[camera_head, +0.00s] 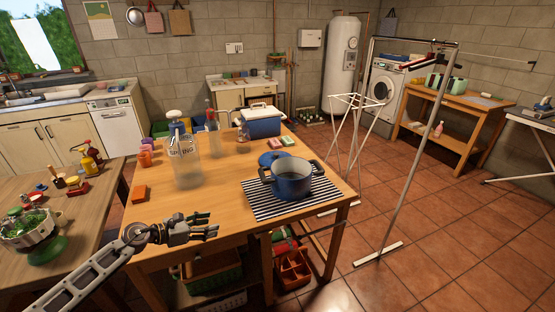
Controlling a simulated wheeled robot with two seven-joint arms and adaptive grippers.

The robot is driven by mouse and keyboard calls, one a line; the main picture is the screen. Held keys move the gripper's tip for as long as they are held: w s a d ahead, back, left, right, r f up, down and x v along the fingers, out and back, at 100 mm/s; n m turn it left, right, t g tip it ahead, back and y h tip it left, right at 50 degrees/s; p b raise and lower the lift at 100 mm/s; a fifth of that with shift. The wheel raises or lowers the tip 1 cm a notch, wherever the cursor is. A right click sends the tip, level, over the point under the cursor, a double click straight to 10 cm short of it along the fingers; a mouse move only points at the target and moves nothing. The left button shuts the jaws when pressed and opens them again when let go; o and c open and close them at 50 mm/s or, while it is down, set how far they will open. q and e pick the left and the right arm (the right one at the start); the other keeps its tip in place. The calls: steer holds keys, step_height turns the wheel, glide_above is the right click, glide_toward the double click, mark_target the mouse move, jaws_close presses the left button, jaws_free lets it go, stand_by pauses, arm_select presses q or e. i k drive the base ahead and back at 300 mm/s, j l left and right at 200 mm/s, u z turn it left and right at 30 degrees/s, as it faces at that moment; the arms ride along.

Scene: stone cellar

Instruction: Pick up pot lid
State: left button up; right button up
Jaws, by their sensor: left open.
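A blue pot lid (269,159) lies just behind the blue pot (291,180), on the wooden table. The near part of the lid is partly hidden by the pot. The pot stands open on a striped mat (262,207), with a handle on each side. My left gripper (213,225) is open and empty over the front edge of the table (164,227). It is to the left of the mat and in front of the pot and lid, apart from both. My right gripper is not in view.
A metal rack (405,160) is to the right. The table's middle front is clear.

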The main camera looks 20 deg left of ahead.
mark_target(266, 160)
steer(key=i, duration=1.7)
